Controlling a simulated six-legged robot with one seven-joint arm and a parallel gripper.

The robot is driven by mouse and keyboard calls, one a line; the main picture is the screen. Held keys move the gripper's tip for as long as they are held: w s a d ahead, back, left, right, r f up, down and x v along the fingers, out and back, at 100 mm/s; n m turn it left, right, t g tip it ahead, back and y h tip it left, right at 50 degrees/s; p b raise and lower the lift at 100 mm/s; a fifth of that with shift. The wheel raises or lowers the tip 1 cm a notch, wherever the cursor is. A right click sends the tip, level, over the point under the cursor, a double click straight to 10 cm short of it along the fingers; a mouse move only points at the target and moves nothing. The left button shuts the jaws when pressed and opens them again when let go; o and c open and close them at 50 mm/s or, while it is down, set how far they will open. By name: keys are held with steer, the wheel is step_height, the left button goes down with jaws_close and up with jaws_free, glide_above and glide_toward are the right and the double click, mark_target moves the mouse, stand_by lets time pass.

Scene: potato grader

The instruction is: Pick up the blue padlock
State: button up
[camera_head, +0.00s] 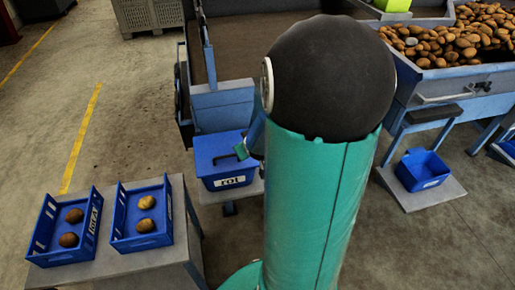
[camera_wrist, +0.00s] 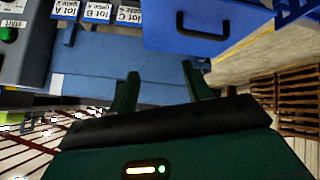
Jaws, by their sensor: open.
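I cannot make out a blue padlock in either view. In the wrist view my gripper (camera_wrist: 160,75) is open, its two dark green fingers apart with nothing seen between them. The fingers point toward a blue surface (camera_wrist: 100,88) below a row of white lot labels (camera_wrist: 97,12). Small blue parts show around the labels, too blurred to identify.
A blue bin marked "rot" (camera_head: 222,183) stands by the machine; a blue box with a black handle (camera_wrist: 245,35) is above the right finger. A green start button (camera_wrist: 9,34) is at upper left. Two blue crates (camera_head: 65,250) (camera_head: 155,237) with potatoes sit at left.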

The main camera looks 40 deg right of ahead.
steer(key=s+d+f+m+t+h, duration=0.15)
steer(key=s+d+f, duration=0.25)
steer(key=s+f, duration=0.45)
steer(key=s+d+f+m+t+h, duration=0.15)
steer(key=s+d+f+m, duration=0.35)
steer(key=f, duration=0.7)
steer(key=w+d+f, duration=0.1)
steer(key=w+d, duration=0.1)
steer(key=w, duration=0.1)
steer(key=w+d+f+n, duration=0.1)
steer(key=w+d+f, duration=0.1)
steer(key=w, duration=0.1)
steer(key=w+d+f+n, duration=0.1)
steer(key=w+d+f, duration=0.1)
steer(key=w, duration=0.2)
steer(key=shift+w+f+t+y, duration=0.1)
steer(key=shift+t+y, duration=0.2)
steer(key=shift+t, duration=0.1)
steer(key=c, duration=1.1)
